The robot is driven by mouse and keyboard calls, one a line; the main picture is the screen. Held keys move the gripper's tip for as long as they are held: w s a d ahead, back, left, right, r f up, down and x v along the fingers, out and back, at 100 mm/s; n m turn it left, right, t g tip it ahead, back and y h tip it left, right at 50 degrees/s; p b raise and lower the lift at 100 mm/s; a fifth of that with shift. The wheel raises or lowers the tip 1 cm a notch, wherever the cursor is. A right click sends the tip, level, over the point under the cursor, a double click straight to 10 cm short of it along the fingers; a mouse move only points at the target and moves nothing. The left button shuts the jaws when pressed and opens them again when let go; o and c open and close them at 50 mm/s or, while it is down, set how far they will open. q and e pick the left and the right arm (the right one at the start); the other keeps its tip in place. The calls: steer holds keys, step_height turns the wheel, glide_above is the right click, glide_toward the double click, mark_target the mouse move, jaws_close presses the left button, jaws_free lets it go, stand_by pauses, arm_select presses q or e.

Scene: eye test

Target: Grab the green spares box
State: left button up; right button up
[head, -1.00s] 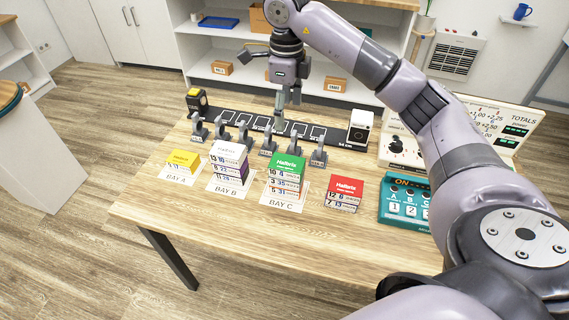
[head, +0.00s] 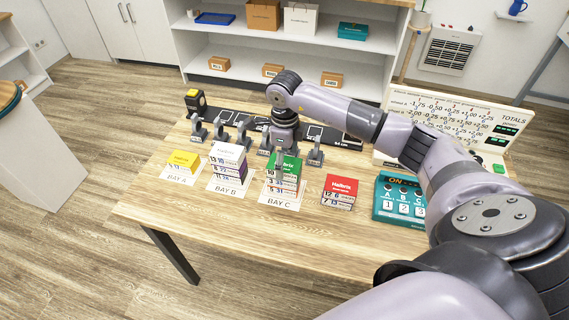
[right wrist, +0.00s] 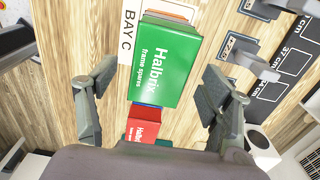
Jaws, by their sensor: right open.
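The green spares box (head: 287,166) lies on top of the stack at the BAY C card (head: 283,201). In the right wrist view the green box (right wrist: 163,62) shows its white "Halbrix frame spares" print. My right gripper (head: 282,152) is at the green box, pointing down. In the right wrist view my right gripper (right wrist: 160,82) is open, one finger on each side of the green box, with visible gaps. I cannot tell whether the fingertips reach down to the box's level. My left gripper is not in view.
A red-topped box (head: 341,190) stands right of the stack; a white-topped stack (head: 228,158) and a yellow box (head: 182,161) stand to the left. Grey clamp-like stands (head: 316,151) line the dark strip behind. A teal button panel (head: 400,202) is at the right. The table front is clear.

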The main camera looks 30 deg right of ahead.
steer(key=shift+f, duration=1.05)
steer(key=c, duration=1.3)
steer(key=shift+r, duration=0.1)
